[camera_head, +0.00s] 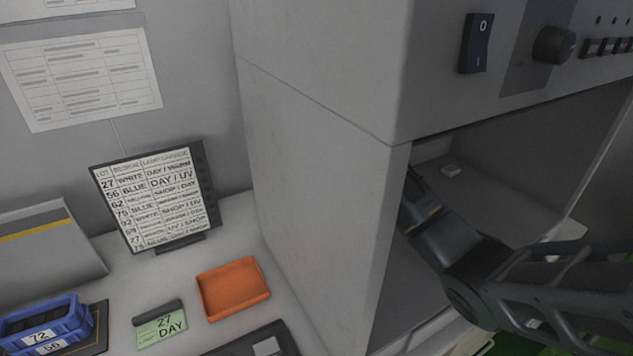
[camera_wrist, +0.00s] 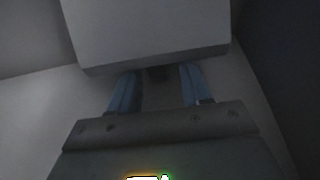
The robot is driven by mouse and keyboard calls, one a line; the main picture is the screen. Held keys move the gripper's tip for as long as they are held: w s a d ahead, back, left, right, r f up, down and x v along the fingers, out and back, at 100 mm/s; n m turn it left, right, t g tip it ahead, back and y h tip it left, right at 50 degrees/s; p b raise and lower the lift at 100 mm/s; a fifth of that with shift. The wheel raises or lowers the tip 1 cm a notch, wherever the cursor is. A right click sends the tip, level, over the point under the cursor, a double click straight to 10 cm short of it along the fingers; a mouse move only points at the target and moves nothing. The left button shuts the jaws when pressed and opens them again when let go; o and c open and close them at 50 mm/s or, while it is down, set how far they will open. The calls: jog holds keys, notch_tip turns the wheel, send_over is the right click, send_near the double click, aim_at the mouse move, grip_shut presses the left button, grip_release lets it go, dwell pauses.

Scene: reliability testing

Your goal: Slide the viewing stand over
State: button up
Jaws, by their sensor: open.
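A pale flat-faced block (camera_wrist: 145,35), which may be the viewing stand, fills the top middle of the wrist view. My gripper (camera_wrist: 159,76) is open, with its two bluish fingers apart just below the block's near edge. The fingertips meet or pass behind that edge; I cannot tell whether they touch it. In the head view my gripper (camera_head: 413,205) reaches into the grey booth (camera_head: 325,180), and its tips are hidden by the booth's left wall. The stand is not clearly seen there.
Left of the booth are an orange tray (camera_head: 233,290), a lot chart (camera_head: 155,195), a green card (camera_head: 162,328) and a blue bin (camera_head: 45,325).

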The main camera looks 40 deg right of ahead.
jog(key=shift+w+f, duration=0.15)
jog(key=shift+f, duration=0.25)
grip_shut()
dwell(0.4)
